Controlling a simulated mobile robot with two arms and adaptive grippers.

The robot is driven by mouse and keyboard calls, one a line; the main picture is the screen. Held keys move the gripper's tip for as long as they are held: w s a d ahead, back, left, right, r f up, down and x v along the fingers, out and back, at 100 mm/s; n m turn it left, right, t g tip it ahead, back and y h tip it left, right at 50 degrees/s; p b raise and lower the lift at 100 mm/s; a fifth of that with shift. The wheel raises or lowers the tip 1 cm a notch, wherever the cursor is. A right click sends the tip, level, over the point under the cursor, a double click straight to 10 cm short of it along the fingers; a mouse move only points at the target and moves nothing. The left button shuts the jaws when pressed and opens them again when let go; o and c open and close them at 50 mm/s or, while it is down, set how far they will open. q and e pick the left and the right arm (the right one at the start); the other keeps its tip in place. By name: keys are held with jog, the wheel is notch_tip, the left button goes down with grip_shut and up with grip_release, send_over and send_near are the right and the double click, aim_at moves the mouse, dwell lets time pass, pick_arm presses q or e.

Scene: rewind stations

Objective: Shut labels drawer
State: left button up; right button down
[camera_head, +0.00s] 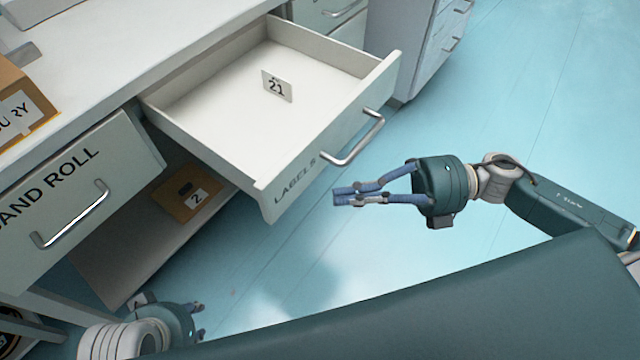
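The labels drawer (300,185) is pulled far out from under the white counter. Its front panel reads "LABELS" and carries a silver bar handle (354,140). Inside lies bare white floor with a small card marked 21 (277,86) standing on it. My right gripper (336,197) is in front of the drawer front, to the right of the label and below the handle in the picture. Its blue fingers are close together with nothing seen between them, and it appears apart from the drawer. My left gripper (200,320) is low at the bottom left, partly hidden, its fingers small in view.
A drawer marked "AND ROLL" (75,185) with a silver handle is at the left. Below the counter, an orange-brown box marked 2 (190,195) sits on a shelf. A cardboard box (20,105) stands on the counter (110,60). Blue floor (530,100) is clear at right.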

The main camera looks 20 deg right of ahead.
aim_at(290, 188)
jog(key=shift+w+a+b, duration=0.2)
jog(key=shift+w+a, duration=0.65)
jog(key=shift+a, duration=0.2)
jog(key=shift+w+a+b, duration=0.15)
jog(key=shift+w+a, duration=0.7)
jog(key=shift+a, duration=0.15)
pick_arm(q)
jog(key=shift+f, duration=0.4)
